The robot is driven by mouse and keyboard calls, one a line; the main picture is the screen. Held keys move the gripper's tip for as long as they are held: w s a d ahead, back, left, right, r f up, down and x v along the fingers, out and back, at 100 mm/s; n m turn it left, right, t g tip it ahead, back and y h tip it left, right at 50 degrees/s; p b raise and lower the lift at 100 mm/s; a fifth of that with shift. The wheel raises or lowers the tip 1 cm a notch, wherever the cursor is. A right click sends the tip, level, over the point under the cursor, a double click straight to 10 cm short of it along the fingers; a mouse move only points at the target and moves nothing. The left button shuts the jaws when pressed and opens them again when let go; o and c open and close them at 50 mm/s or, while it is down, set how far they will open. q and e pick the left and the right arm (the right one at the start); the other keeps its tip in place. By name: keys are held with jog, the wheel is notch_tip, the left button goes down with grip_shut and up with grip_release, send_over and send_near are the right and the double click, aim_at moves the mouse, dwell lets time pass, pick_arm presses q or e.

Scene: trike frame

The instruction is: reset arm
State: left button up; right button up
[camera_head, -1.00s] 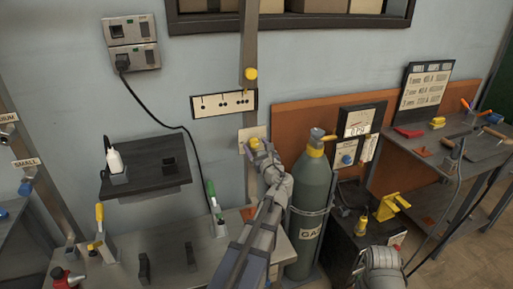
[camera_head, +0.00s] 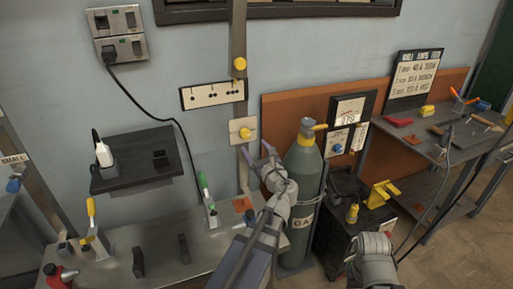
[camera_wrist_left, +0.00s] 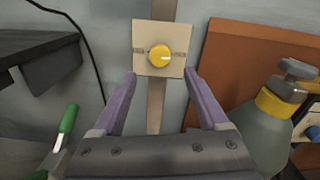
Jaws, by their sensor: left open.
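My left gripper (camera_head: 258,158) is open and empty in front of the wall post, just below a yellow knob (camera_head: 244,133) on a cream plate. In the left wrist view the two purple fingers (camera_wrist_left: 160,95) stand apart, with the yellow knob (camera_wrist_left: 160,56) ahead between and beyond them. The gripper is apart from the knob. My right arm (camera_head: 374,262) shows at the lower right of the head view; its fingertips cannot be made out.
A grey-green gas cylinder (camera_head: 303,185) stands close to the right of my left gripper. A green-handled tool (camera_head: 206,196) stands on the bench (camera_head: 165,225) to the left. A dark wall shelf (camera_head: 140,175) and a cluttered side table (camera_head: 440,150) flank the area.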

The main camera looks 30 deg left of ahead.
pick_arm(q)
jog(key=s+d+n+g+h+p, duration=0.4)
jog(key=s+d+n+p, duration=0.2)
jog(key=d, duration=0.4)
jog(key=s+d+f+n+g+h+p, duration=0.1)
jog(key=s+d+n+g+h+p, duration=0.3)
jog(key=s+d+n+p, duration=0.3)
jog(key=s+d+n+g+h+p, duration=0.3)
jog(key=s+d+n+p, duration=0.4)
jog(key=d, duration=0.6)
jog(key=shift+s+d+f+g+h, duration=0.35)
jog(key=shift+s+f+g+h, duration=0.05)
jog(key=shift+s+h, duration=0.4)
